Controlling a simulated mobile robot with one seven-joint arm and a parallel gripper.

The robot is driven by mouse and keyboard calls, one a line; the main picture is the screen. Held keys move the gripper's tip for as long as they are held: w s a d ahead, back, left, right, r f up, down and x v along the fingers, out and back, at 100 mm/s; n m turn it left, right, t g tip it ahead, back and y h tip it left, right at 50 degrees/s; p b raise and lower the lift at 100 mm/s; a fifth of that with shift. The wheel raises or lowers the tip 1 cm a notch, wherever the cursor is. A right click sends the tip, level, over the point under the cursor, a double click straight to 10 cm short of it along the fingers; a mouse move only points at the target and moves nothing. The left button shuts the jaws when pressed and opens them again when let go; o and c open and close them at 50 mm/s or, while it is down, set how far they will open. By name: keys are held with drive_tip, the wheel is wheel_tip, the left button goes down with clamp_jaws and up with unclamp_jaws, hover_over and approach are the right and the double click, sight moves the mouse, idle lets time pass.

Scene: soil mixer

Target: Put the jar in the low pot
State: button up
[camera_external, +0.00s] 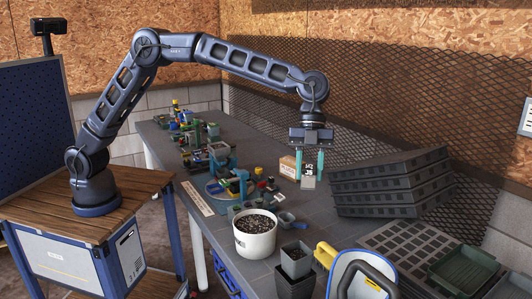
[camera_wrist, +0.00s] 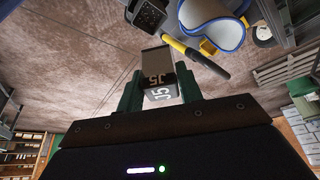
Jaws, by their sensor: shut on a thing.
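My gripper (camera_external: 309,164) hangs fingers-down above the right part of the bench in the outside view. Its two green fingers are shut on a small jar (camera_external: 308,182) with a dark label and a pale grey end. In the wrist view the jar (camera_wrist: 158,75) sits between the fingers, with "J5" printed on it. A grey square pot (camera_external: 296,258) stands near the bench's front edge, with a darker pot (camera_external: 294,288) directly below it in the picture. I cannot tell for certain which is the low pot. The jar is apart from both.
Stacked black trays (camera_external: 390,187) lie right of my gripper. A cardboard box (camera_external: 288,166) is close on its left. A yellow-handled tool (camera_external: 326,254) lies at front right.

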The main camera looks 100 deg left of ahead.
drive_tip(key=s+d, duration=0.1)
drive_tip(key=d, duration=0.3)
drive_tip(key=m, duration=0.1)
hover_over(297, 255)
wheel_tip(297, 255, down, 19)
drive_tip(key=shift+d+f, duration=0.1)
drive_tip(key=shift+f, duration=0.05)
idle(0.3)
drive_tip(key=shift+f, duration=0.2)
drive_tip(key=o, duration=0.7)
drive_tip(key=shift+r, duration=0.15)
